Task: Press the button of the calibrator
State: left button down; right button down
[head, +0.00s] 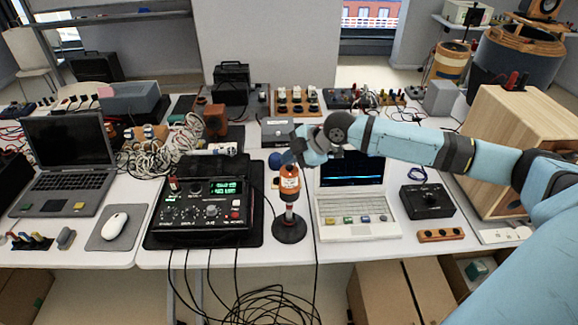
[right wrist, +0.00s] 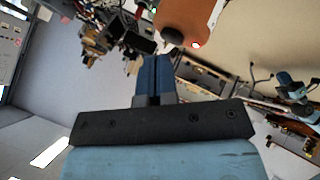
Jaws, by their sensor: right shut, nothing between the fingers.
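The calibrator (head: 290,187) is an orange upright cylinder with a pale label, on a dark round stand (head: 289,229) near the table's front edge. My right gripper (head: 276,161) is at its upper left in the head view, close to its top; I cannot tell whether they touch. In the right wrist view my blue fingers (right wrist: 154,76) are together and empty. The orange calibrator body (right wrist: 186,18) is just beyond the tips, with a dark round part and a small glowing red spot (right wrist: 196,44). The button is not clearly made out. My left gripper is not in view.
A black instrument (head: 205,200) with green displays stands left of the calibrator, and a white laptop (head: 358,228) stands right, under my right arm. Cables hang at the table's front edge. A black knob box (head: 427,201) and a wooden cabinet (head: 520,140) are further right.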

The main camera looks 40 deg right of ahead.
aim_at(290, 168)
jog(key=shift+f, duration=0.5)
dwell(0.3)
jog(key=shift+r, duration=0.1)
jog(key=shift+r+p, duration=0.85)
jog(key=shift+r, duration=0.05)
notch_tip(290, 168, up, 6)
jog(key=p, duration=0.5)
jog(key=shift+p, duration=0.3)
